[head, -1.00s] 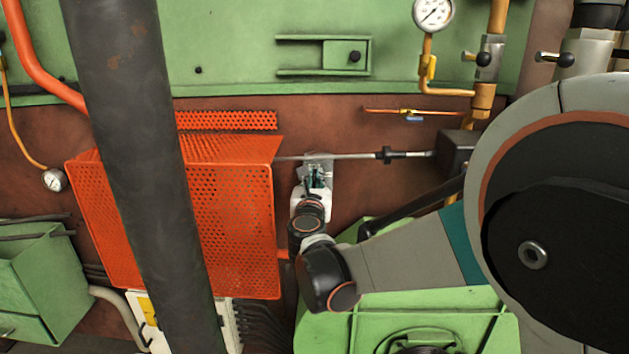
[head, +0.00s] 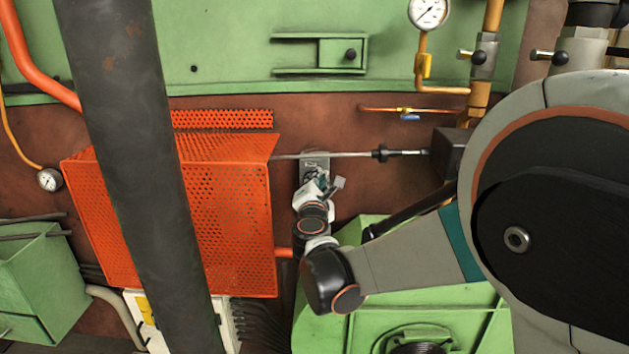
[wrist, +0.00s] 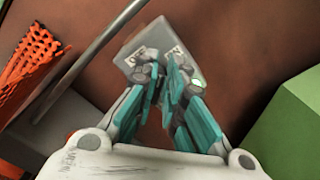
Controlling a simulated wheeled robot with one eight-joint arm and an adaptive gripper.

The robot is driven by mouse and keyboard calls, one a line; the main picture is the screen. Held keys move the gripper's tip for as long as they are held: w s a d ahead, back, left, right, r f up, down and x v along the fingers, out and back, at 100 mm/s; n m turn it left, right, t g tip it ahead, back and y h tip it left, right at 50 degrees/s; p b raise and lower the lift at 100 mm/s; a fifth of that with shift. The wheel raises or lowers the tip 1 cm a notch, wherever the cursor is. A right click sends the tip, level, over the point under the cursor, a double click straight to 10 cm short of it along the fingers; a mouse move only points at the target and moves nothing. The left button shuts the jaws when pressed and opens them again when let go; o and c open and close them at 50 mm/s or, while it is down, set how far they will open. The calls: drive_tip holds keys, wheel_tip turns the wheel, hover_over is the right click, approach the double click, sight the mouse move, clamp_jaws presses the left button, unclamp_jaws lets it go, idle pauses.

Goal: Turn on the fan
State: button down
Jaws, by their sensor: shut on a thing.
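A small grey switch plate (head: 314,160) is fixed to the brown wall, right of the orange perforated guard. In the wrist view the plate (wrist: 190,62) carries printed marks, and its middle is hidden by my fingers. My gripper (head: 318,184) is at the front of this plate, turned at an angle to it. In the wrist view the teal fingers of my gripper (wrist: 163,80) are drawn close together over the plate, shut on what seems to be its switch knob. The knob itself is hidden, so its position cannot be read. I cannot make out a fan.
The orange perforated guard (head: 228,220) stands close left of my gripper. A thin metal rod (head: 345,155) crosses the wall by the plate. A green housing (head: 440,318) lies below my arm. A dark column (head: 135,150) crosses the left. Pipes and a gauge (head: 429,12) are upper right.

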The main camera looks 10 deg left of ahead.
drive_tip(key=shift+d+f+m, duration=0.15)
drive_tip(key=shift+f+m, duration=0.05)
drive_tip(key=shift+m, duration=0.8)
drive_tip(key=c, duration=1.7)
unclamp_jaws()
drive_tip(key=s, duration=0.7)
drive_tip(key=shift+s+d, duration=0.25)
drive_tip(key=shift+d, duration=0.05)
